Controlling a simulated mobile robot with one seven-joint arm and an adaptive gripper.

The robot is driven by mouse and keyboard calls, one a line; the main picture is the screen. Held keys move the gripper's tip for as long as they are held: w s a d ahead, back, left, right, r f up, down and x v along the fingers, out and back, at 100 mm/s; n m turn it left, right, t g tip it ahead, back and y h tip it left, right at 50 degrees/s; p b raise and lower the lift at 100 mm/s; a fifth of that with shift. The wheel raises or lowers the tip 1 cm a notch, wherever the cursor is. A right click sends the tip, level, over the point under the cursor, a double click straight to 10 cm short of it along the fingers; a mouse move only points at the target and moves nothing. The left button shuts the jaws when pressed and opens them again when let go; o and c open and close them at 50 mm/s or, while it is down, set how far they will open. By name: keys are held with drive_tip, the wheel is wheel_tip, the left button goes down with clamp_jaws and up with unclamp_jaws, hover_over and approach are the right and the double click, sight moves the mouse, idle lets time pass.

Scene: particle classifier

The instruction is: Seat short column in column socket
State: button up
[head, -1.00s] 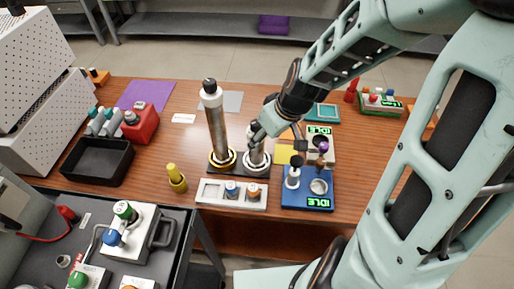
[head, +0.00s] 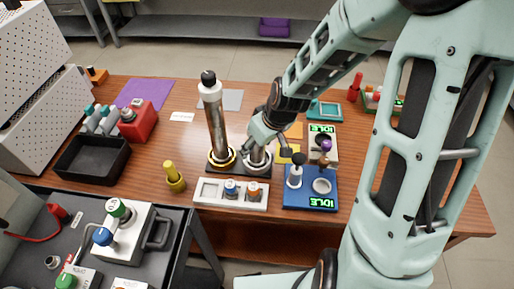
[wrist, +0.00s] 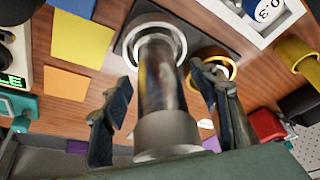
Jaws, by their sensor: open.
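The short column (wrist: 160,85) stands in the white-ringed column socket (wrist: 178,32). It looks upright, but its exact depth in the ring cannot be told. Its grey cap faces the wrist camera. My gripper (wrist: 162,92) has one finger on each side of the column, with visible gaps. In the head view, my gripper (head: 252,147) is over the column and hides its top; only a lower part (head: 257,156) shows above the ring (head: 258,166). The tall column (head: 216,125) stands in the yellow-ringed socket (head: 222,158), just left.
A white tray (head: 210,191) with small vials lies in front of the sockets. A yellow bottle (head: 174,177), a black bin (head: 70,160) and a red block (head: 145,122) are at left.

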drive_tip(key=shift+c, duration=0.7)
clamp_jaws()
drive_tip(key=shift+r, duration=0.1)
